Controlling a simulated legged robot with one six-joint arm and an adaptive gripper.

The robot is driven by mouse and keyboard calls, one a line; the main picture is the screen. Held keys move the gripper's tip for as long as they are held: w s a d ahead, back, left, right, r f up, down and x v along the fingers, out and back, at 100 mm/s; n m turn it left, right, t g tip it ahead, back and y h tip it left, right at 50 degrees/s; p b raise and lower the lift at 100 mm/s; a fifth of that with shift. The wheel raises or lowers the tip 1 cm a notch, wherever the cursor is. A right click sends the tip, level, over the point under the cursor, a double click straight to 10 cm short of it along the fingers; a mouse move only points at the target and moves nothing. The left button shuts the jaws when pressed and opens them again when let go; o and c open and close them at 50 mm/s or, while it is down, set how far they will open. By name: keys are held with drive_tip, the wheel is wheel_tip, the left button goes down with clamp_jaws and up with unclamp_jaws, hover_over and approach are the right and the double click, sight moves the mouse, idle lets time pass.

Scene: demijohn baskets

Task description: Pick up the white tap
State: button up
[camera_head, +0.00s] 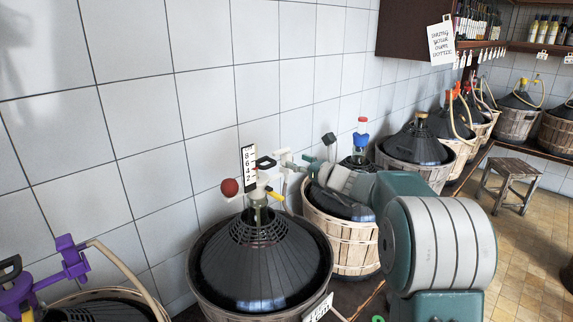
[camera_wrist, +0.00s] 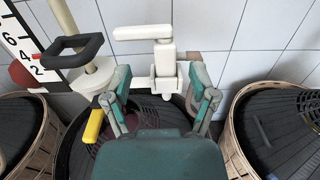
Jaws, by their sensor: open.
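The white tap (camera_wrist: 164,62) stands upright in the middle of the wrist view, with its long handle pointing left. It also shows in the head view (camera_head: 289,158), small and pale against the tiles. My gripper (camera_wrist: 161,84) is open, with one green finger on each side of the tap's lower body. The fingers look apart from the tap, and I cannot tell how deep it lies between them. In the head view my gripper (camera_head: 313,168) is beside the tap, on its right. The tap's lower end is partly hidden by my gripper.
A black-handled tap (camera_wrist: 72,47) and a number scale (camera_wrist: 22,42) stand close on the left. A yellow lever (camera_wrist: 93,126) is near my left finger. Demijohn baskets (camera_head: 337,244) line the tiled wall, and a stool (camera_head: 508,178) stands on the floor at the right.

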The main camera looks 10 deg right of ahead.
sight(290, 157)
drive_tip(key=shift+x, duration=0.8)
drive_tip(key=x, duration=0.3)
drive_tip(key=shift+w+d, duration=0.25)
drive_tip(key=shift+w, duration=0.15)
drive_tip(key=shift+w+a, duration=0.2)
drive_tip(key=shift+w, duration=0.15)
drive_tip(key=shift+a, duration=0.1)
clamp_jaws()
